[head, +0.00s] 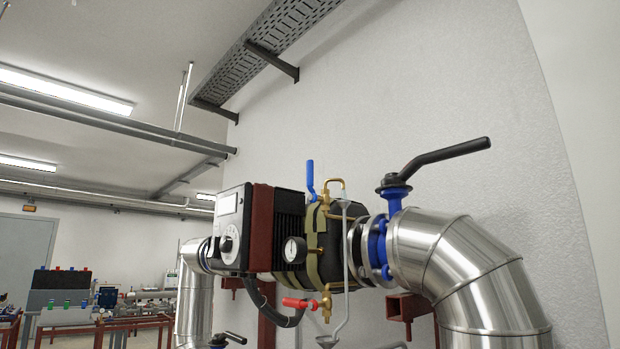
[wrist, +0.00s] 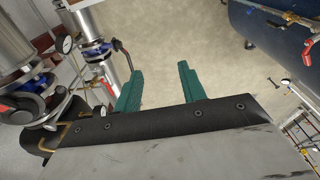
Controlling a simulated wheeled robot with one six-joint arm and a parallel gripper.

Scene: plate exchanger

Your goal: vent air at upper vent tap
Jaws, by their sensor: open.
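The upper vent tap, with a blue lever (head: 310,178) pointing up and a brass body, sits on top of the dark, strapped unit in the head view. A bent brass outlet tube (head: 336,184) rises beside it and turns down above a thin grey pipe (head: 346,250). No flow from it can be made out. My gripper (wrist: 160,70) shows only in the wrist view, with two green fingers wide apart and nothing between them. Pale floor shows beyond the fingers. A bent brass tube (wrist: 66,130) shows at the left of the wrist view, apart from the fingers; the blue lever cannot be made out there.
A black valve lever (head: 440,157) sticks out at the right above the metal-clad pipe (head: 450,260). A lower tap with a red handle (head: 298,303), a gauge (head: 295,250) and a pump (head: 245,228) crowd the unit. A blue tank (wrist: 265,35) stands at the upper right.

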